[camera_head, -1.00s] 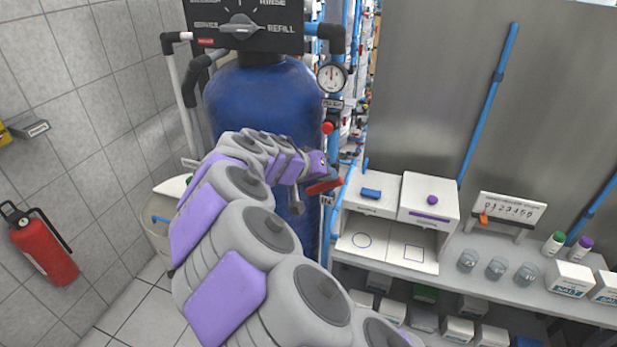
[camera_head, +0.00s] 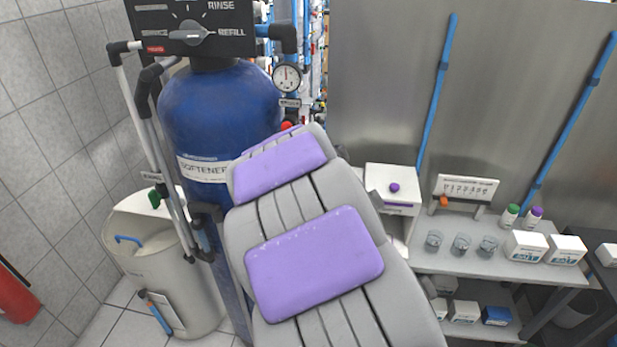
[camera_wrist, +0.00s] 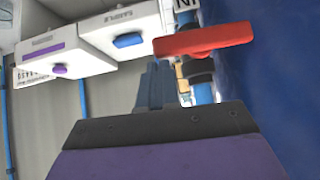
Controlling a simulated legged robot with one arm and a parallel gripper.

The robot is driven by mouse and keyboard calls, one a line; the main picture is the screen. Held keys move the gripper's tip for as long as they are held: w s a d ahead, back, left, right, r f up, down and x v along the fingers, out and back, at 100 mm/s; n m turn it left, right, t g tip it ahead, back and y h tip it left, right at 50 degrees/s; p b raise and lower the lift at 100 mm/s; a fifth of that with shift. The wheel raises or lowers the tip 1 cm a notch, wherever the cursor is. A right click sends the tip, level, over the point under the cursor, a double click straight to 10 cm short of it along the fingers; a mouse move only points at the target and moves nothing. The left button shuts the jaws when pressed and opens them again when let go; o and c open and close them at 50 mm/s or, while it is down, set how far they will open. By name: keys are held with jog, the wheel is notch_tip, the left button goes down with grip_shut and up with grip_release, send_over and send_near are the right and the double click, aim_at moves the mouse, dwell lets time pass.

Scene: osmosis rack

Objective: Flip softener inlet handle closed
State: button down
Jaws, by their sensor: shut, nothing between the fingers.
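The red inlet handle (camera_wrist: 205,39) shows in the wrist view at the top, lying crosswise to the blue pipe (camera_wrist: 203,93). Part of an "IN" label (camera_wrist: 187,8) shows above it. My gripper (camera_wrist: 153,68) is shut and empty; its dark fingers point up in the wrist view, just below and left of the handle. A small gap seems to show, but touch cannot be judged. The blue softener tank (camera_head: 215,110) stands behind my arm.
A white tank (camera_head: 165,255) stands at left. The shelf (camera_head: 440,262) with boxes and jars is at right. Sample boxes (camera_wrist: 120,30) are near the fingers.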

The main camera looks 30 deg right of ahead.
jog(key=shift+s+a+f, duration=0.2)
jog(key=shift+a+f, duration=0.1)
jog(key=shift+r, duration=0.1)
jog(key=w+r+p+v, duration=0.2)
jog(key=p+v, duration=0.1)
jog(key=v, duration=0.9)
jog(key=shift+s+d+r, duration=0.25)
jog(key=s+a+f+n+g+y, duration=0.1)
jog(key=s+a+f+n+g, duration=0.1)
jog(key=s, duration=0.9)
jog(key=s+a+f+n+g+y, duration=0.2)
jog(key=s+a+f+n+g, duration=0.1)
jog(key=s, duration=0.8)
jog(key=s+a+f+n+g+y, duration=0.2)
jog(key=s+a+f+g, duration=0.2)
jog(key=s, duration=0.7)
notch_tip(320, 180, down, 3)
jog(key=shift+a+r, duration=0.1)
jog(key=shift+a, duration=0.7)
